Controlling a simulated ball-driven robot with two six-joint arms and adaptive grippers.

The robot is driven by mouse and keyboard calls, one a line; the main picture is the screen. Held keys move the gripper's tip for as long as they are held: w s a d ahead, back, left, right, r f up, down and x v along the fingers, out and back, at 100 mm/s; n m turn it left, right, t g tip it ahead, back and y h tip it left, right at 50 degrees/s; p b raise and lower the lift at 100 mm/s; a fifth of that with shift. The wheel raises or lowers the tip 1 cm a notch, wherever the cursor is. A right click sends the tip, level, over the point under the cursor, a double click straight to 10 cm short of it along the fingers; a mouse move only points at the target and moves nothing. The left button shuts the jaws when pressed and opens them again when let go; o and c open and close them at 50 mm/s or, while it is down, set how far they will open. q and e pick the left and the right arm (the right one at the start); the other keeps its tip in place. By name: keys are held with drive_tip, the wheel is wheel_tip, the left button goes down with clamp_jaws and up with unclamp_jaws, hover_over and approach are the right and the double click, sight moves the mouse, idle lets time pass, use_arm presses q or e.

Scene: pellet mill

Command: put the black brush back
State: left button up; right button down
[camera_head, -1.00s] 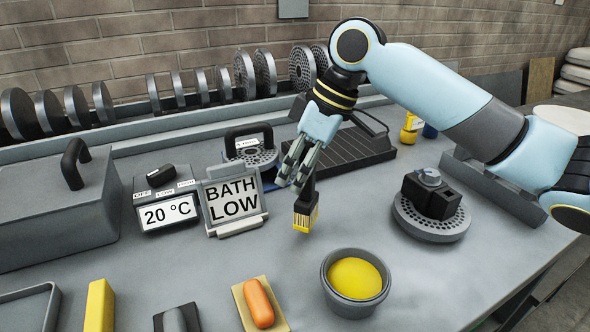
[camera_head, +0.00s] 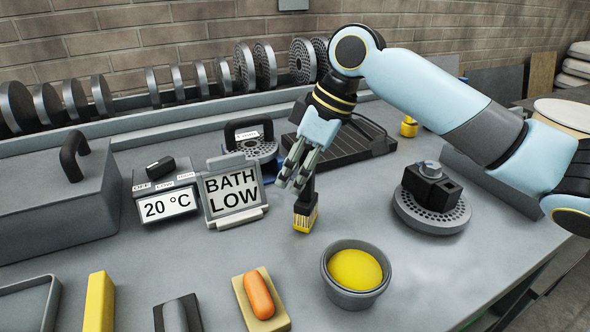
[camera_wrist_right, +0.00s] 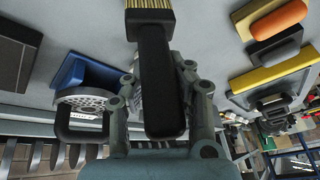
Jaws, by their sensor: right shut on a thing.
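The black brush (camera_head: 306,208) has a black handle and yellow bristles. It hangs bristles down in my right gripper (camera_head: 297,176), in front of the ribbed black tray and to the right of the BATH LOW sign. I cannot tell whether the bristle tips touch the bench. In the right wrist view the brush handle (camera_wrist_right: 160,85) lies between the fingers of my right gripper, which are shut on it. My left gripper is in neither view.
A grey bowl of yellow stuff (camera_head: 330,277) stands in front. Nearby are the BATH LOW sign (camera_head: 234,214), a 20 °C box (camera_head: 160,182), a ribbed black tray (camera_head: 350,152), a perforated disc with a black block (camera_head: 432,213), and an orange piece on a block (camera_head: 285,323).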

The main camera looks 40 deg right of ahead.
idle(0.5)
drive_tip(key=shift+f+p, duration=0.2)
drive_tip(key=shift+p, duration=0.15)
unclamp_jaws()
idle(0.7)
idle(0.3)
